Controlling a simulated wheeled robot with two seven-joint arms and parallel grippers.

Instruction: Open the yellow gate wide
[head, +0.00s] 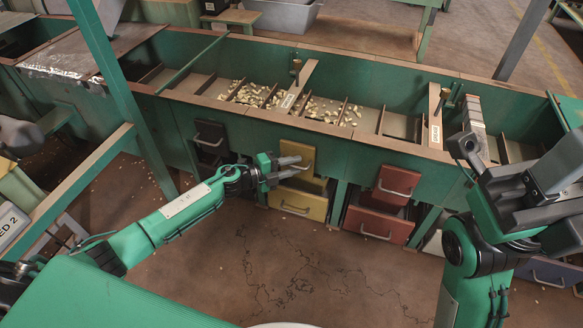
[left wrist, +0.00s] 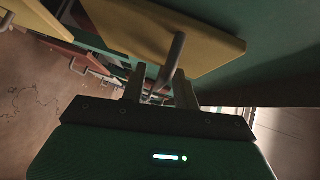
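The yellow gate (head: 299,152) is a small flat panel on the front of the green hopper bench, above a yellow bin (head: 312,206) with its own bar handle. In the left wrist view the gate (left wrist: 150,28) fills the upper part, with its grey bar handle (left wrist: 172,62) hanging toward my fingers. My left gripper (head: 289,168) is at the gate's handle with its fingers apart. In the left wrist view the handle lies between the fingers (left wrist: 158,88), with a gap beside it. My right gripper (head: 466,148) is at the far right; its opening is unclear.
A red gate (head: 398,181) and red bin (head: 378,225) are to the right, a dark gate (head: 211,136) to the left. Light nuts (head: 322,108) lie in the troughs behind. The floor in front is clear.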

